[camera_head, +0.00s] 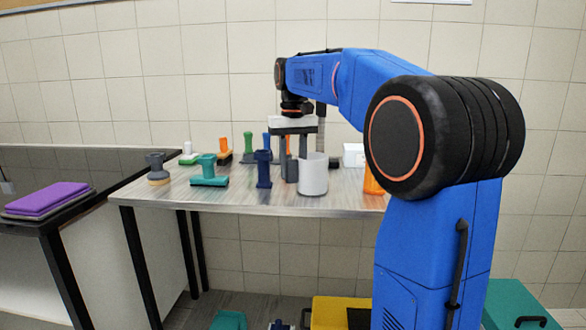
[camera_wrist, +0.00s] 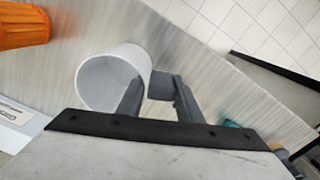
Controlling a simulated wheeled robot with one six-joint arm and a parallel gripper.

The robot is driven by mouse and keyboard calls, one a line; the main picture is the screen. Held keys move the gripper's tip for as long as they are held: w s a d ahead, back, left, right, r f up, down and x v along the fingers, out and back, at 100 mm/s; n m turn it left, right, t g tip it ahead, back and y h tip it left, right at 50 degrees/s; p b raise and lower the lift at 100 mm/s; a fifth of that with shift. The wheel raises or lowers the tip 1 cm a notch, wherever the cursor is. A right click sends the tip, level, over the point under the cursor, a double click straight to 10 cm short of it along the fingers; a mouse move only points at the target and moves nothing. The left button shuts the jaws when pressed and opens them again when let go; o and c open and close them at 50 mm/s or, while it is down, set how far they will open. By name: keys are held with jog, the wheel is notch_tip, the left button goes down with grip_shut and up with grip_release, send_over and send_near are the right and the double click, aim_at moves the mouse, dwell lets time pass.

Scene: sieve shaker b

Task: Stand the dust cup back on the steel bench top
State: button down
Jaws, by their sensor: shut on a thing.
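The dust cup (camera_head: 313,178) is a pale grey-white open cylinder, upright over the front part of the steel bench top (camera_head: 240,201). I cannot tell whether its base touches the bench. My gripper (camera_head: 293,158) points down and is shut on the cup's wall. One finger seems to be inside the rim and the other outside. In the wrist view the cup (camera_wrist: 112,78) shows its open mouth left of centre, against my gripper's fingers (camera_wrist: 155,98). The bench top (camera_wrist: 215,85) is streaked grey there.
A dark blue tool (camera_head: 263,170) stands just left of the cup. A teal tool (camera_head: 209,172) and a grey one (camera_head: 157,168) are further left. An orange thing (camera_head: 373,181) and a white box (camera_head: 353,155) are to the right. Bare bench lies in front.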

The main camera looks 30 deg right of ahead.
jog(key=shift+f, duration=0.15)
jog(key=c, duration=1.3)
grip_release()
jog(key=shift+f, duration=0.1)
jog(key=shift+o, duration=0.2)
notch_tip(320, 180, up, 12)
jog(key=shift+r, duration=0.15)
jog(key=shift+s, duration=0.1)
